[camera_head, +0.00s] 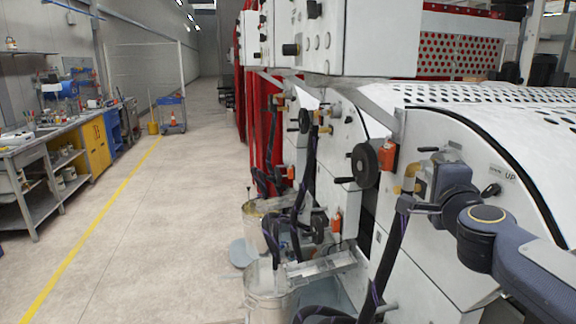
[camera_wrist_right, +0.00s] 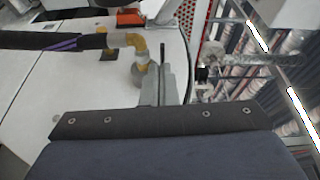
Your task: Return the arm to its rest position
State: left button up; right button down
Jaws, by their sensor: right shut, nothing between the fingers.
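My right arm (camera_head: 487,217) comes in from the right in the head view, and its wrist is bent close to the white machine's side panel. My right gripper (camera_head: 421,178) is beside the brass elbow fitting (camera_head: 409,176) and the top of a black hose (camera_head: 392,245). In the right wrist view, the narrow gripper fingers (camera_wrist_right: 164,62) are together with nothing between them. They are close to the brass elbow (camera_wrist_right: 132,42) and hose (camera_wrist_right: 55,41); whether they touch is unclear. My left gripper is not in view.
The white roller coater (camera_head: 440,270) fills the right side, with a black handwheel (camera_head: 364,165) and an orange box (camera_head: 388,154). Metal buckets (camera_head: 270,290) stand below it. The floor (camera_head: 150,240) at centre left is clear. A workbench (camera_head: 40,150) lines the left.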

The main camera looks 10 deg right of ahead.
jog(key=s+a+f+n+g+y, duration=0.4)
jog(key=s+a+f+n+y, duration=0.5)
jog(key=s+a+f+n, duration=0.4)
jog(key=s+a+f+n+g, duration=0.1)
jog(key=s+f+n+g, duration=0.4)
jog(key=s+f, duration=1)
jog(key=g, duration=0.2)
jog(key=shift+a+f+n+g+h, duration=0.3)
jog(key=shift+f+n+g, duration=0.05)
jog(key=shift+n+g, duration=0.05)
